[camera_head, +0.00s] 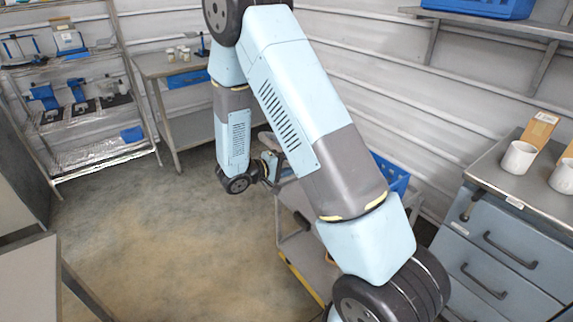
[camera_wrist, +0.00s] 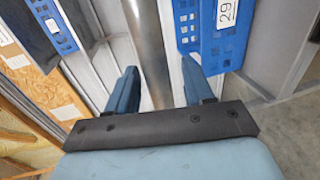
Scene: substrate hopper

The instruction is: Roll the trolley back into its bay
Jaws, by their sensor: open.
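The trolley (camera_head: 306,248) stands on the floor at centre right in the head view, with grey decks and a yellow lower edge. My arm hides much of it. My gripper shows in the wrist view (camera_wrist: 160,84) with its two blue fingers apart. A round grey metal bar (camera_wrist: 150,50) passes between or just beyond the fingers; I cannot tell which, or whether they touch it. In the head view my gripper is near the trolley's far left side, mostly hidden by my arm. I cannot make out the marked bay.
A blue crate (camera_head: 390,174) shows behind my arm. A grey drawer cabinet (camera_head: 510,245) with white mugs stands at right. A workbench (camera_head: 165,66) and wire shelving (camera_head: 100,150) stand at the back left. A grey surface (camera_head: 30,285) is at near left. The floor left of centre is clear.

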